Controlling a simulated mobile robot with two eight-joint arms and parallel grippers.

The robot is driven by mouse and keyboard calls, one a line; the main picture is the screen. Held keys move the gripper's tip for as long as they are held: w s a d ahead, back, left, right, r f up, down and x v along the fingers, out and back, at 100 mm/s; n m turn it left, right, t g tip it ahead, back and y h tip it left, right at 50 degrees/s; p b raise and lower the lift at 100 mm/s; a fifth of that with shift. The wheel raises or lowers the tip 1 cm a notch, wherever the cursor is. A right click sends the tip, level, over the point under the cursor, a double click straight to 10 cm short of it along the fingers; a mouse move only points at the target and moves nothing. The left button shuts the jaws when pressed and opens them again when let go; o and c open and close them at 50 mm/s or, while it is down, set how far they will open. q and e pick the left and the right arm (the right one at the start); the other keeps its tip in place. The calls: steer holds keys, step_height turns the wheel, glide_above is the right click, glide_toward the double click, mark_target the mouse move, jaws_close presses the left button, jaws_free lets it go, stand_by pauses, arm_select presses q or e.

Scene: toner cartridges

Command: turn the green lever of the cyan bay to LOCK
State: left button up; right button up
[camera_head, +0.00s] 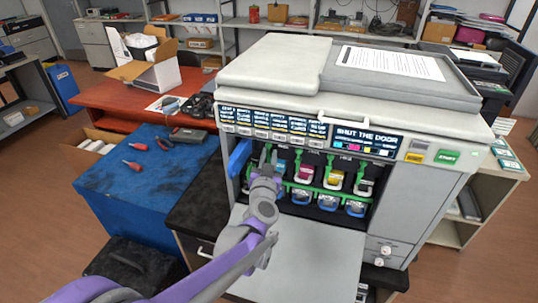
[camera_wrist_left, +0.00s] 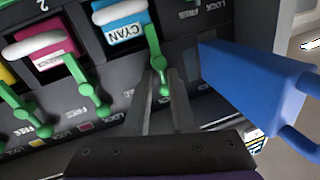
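The cyan cartridge (camera_wrist_left: 122,28), with a white handle and CYAN label, sits in its bay in the left wrist view. A green lever (camera_wrist_left: 155,50) hangs beside it, its knobbed end between the fingers of my left gripper (camera_wrist_left: 162,85). The fingers are apart; I cannot tell whether either touches the lever. In the head view my left gripper (camera_head: 268,158) reaches into the printer's open front at the left end of the row, hiding most of the cyan bay. My right gripper is not in view.
A blue part (camera_wrist_left: 255,85) juts out close beside the gripper; it also shows in the head view (camera_head: 240,158). A magenta cartridge (camera_wrist_left: 48,48) and another green lever (camera_wrist_left: 88,88) are on the other side. The printer's grey front door (camera_head: 320,255) lies open below.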

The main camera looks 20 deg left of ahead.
arm_select(q)
jaws_close()
steer(key=shift+a+f+n+b, duration=0.15)
steer(key=shift+n+b, duration=0.45)
steer(key=shift+b, duration=0.25)
steer(key=shift+n+b, duration=0.4)
steer(key=shift+n, duration=0.1)
steer(key=shift+r, duration=0.25)
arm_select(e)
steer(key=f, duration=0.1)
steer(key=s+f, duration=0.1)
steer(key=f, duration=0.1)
